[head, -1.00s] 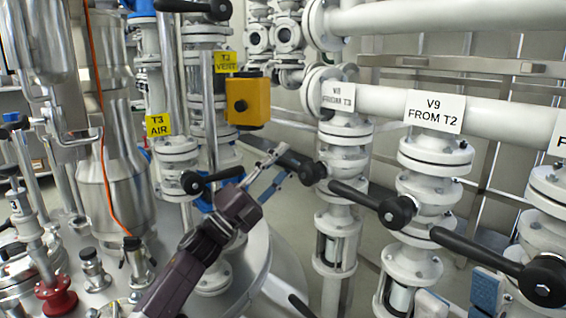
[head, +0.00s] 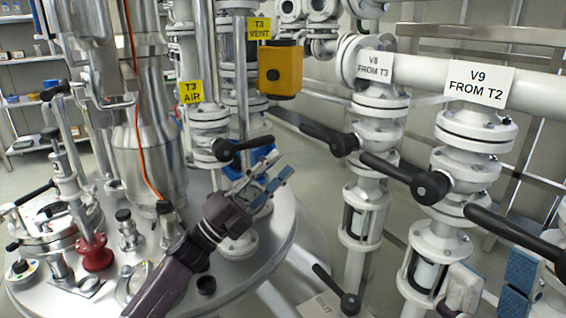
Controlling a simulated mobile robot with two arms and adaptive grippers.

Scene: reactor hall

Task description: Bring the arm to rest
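My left gripper (head: 284,165) is at the end of a dark purple-grey arm that rises from the bottom left. Its two blue-padded fingers are a little apart with nothing between them, over the right part of the steel vessel lid and just below the black T3 AIR valve handle (head: 242,147). I cannot tell whether it touches the pipework behind it. My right gripper (head: 492,272) shows at the bottom right edge. Its fingers are apart, one with a blue pad facing the camera, in front of the V9 valve column. Its arm is out of view.
V8 (head: 374,66) and V9 (head: 478,84) valve columns with black lever handles stand at the right. A yellow box (head: 280,69) is behind the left gripper. The steel lid (head: 225,290) carries several fittings, including a red flange (head: 94,252). Grey floor shows between vessel and columns.

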